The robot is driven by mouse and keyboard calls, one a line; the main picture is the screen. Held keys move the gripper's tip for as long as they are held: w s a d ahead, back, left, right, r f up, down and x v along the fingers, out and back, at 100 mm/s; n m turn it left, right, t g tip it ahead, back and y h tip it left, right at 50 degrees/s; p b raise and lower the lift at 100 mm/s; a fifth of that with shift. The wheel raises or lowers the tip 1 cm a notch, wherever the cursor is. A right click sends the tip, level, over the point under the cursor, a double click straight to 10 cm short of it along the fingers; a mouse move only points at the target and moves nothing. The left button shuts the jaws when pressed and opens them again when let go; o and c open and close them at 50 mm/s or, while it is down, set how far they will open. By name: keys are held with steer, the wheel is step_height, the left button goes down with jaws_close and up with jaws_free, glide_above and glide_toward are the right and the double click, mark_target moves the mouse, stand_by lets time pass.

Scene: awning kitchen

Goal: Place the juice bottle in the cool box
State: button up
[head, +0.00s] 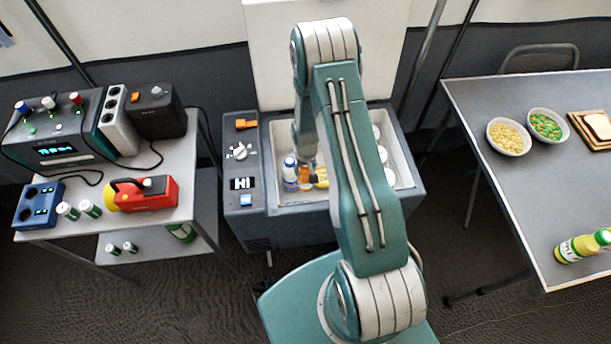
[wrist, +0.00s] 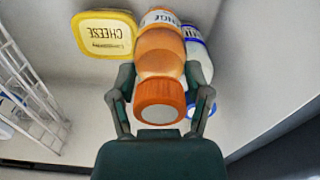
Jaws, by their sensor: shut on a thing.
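The juice bottle, orange with an orange cap, shows in the wrist view (wrist: 160,60) between the fingers of my gripper (wrist: 160,105), which is shut on it. In the head view the bottle (head: 305,177) is inside the cool box (head: 279,234), at the left of its compartment, and my arm hides most of the gripper. The cool box's lid (head: 270,50) stands open. I cannot tell whether the bottle touches the box floor.
A white bottle with a blue cap (head: 290,172) stands close beside the juice bottle. A yellow cheese tub (wrist: 105,35) lies beside it. A white wire rack (wrist: 25,85) is in the box. A side table (head: 185,190) stands left, and another table (head: 510,190) right.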

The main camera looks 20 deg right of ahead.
mark_target(306, 176)
steer(key=shift+f, duration=2.4)
steer(key=o, duration=1.3)
steer(key=shift+o, duration=0.2)
